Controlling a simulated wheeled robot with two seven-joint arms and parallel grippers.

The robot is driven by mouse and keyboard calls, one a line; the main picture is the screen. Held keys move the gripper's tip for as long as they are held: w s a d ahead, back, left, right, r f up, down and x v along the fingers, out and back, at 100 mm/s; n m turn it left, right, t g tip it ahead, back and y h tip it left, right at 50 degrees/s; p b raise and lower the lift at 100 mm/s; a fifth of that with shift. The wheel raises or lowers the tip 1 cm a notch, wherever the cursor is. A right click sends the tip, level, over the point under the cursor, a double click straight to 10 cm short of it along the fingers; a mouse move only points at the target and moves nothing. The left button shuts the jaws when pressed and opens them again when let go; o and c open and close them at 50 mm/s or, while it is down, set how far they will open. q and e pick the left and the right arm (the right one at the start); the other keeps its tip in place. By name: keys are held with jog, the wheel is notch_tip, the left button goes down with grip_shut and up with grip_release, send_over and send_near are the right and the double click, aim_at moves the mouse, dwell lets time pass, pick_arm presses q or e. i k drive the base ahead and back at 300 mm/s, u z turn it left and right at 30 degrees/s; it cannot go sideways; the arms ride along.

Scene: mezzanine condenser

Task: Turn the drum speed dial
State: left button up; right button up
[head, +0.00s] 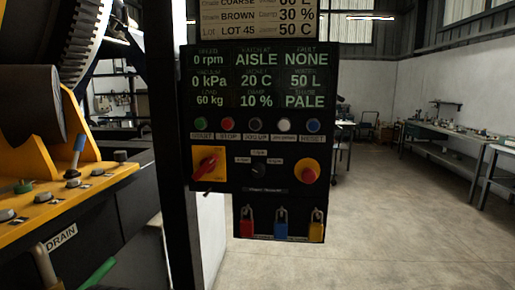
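A black control panel (258,130) hangs on a dark post in the middle of the head view. A small black dial (258,170) sits low on the panel between a red rotary switch (207,164) on a yellow plate and a red mushroom button (308,171) on a yellow plate. Small labels surround the dial; their text and the dial's pointer are too small to read. The display (258,80) above reads 0 rpm, 0 kPa, 20 C, 60 kg and 10 %. Neither of my grippers is in view.
Red (246,227), blue (281,226) and yellow (316,230) padlocks hang below the panel. Yellow machinery (75,195) with levers and knobs fills the left, with a DRAIN label (61,237). Workbenches (440,145) stand far right; the floor (400,220) between is clear.

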aim_at(259, 170)
jog(key=k, duration=0.55)
jog(key=z, duration=0.55)
jog(key=i, duration=1.25)
jog(key=u, duration=0.55)
